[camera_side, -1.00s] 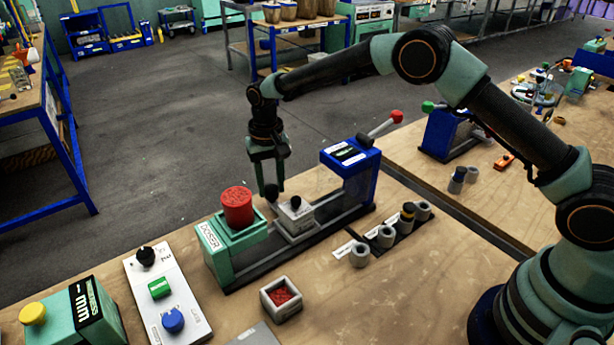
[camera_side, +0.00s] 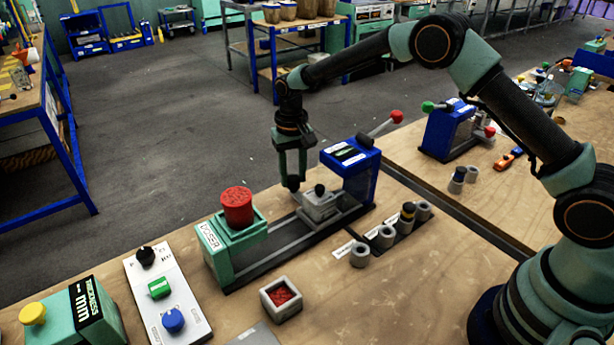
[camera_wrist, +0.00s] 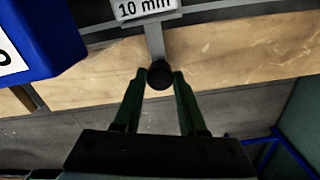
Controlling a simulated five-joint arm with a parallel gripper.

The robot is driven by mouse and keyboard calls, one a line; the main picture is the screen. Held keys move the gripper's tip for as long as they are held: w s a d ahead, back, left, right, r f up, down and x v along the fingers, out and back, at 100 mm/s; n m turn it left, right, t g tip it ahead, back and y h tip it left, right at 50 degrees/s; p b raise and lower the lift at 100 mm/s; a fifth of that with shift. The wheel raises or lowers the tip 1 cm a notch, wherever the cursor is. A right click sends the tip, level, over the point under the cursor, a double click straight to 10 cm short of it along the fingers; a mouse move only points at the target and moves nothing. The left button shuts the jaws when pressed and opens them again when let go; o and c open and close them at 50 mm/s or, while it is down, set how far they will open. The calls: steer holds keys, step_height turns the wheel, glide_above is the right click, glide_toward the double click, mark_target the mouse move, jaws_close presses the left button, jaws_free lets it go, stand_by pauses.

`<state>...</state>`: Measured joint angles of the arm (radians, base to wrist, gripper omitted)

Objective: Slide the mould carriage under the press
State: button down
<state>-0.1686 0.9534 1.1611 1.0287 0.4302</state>
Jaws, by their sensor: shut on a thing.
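The mould carriage (camera_side: 322,208) is a grey block with a black knob on top, sitting on the dark rail (camera_side: 265,252) just left of the blue press (camera_side: 363,180). The press has a raised lever with a red knob (camera_side: 397,117). The press also shows in the wrist view (camera_wrist: 45,35).
The green doser (camera_side: 228,243) with a red cup stands at the rail's left end. A grey box of red pieces (camera_side: 281,300) and a row of grey cylinders (camera_side: 386,237) sit in front. A button panel (camera_side: 165,295) is at the left.

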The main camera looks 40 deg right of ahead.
steer(key=d, duration=0.6)
steer(key=shift+d+r, duration=0.1)
steer(key=shift+d, duration=0.2)
steer(key=shift+c, duration=2.3)
jaws_free()
steer(key=shift+a, duration=0.1)
steer(key=shift+r, duration=0.3)
step_height(320, 180, up, 11)
steer(key=shift+r, duration=0.2)
